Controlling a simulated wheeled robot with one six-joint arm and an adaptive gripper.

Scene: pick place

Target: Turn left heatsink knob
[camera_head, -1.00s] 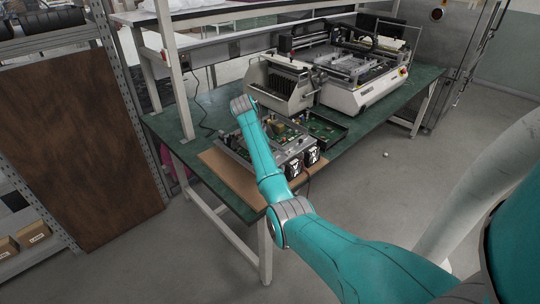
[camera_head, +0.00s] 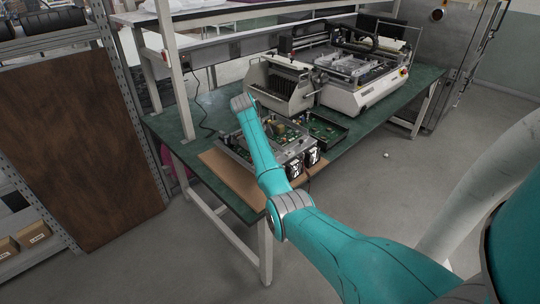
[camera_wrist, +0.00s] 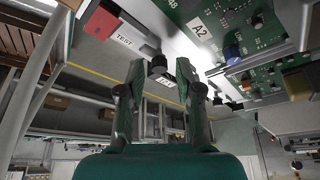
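In the wrist view my gripper (camera_wrist: 157,72) has its two fingers well apart. A small dark block, possibly a knob (camera_wrist: 158,63), shows in the gap between the fingertips, at the edge of a grey metal part marked TEST (camera_wrist: 126,38). I cannot tell whether the fingers touch it. A green circuit board with an A2 label (camera_wrist: 199,27) is at the top right. In the head view the electronics unit (camera_head: 232,146) lies on the bench, partly behind my arm. My gripper is hidden there. I cannot clearly make out which part is the left heatsink knob.
A red block (camera_wrist: 100,22) sits beside the TEST marking. A large white machine (camera_head: 358,95) stands behind. The floor at right is mostly clear.

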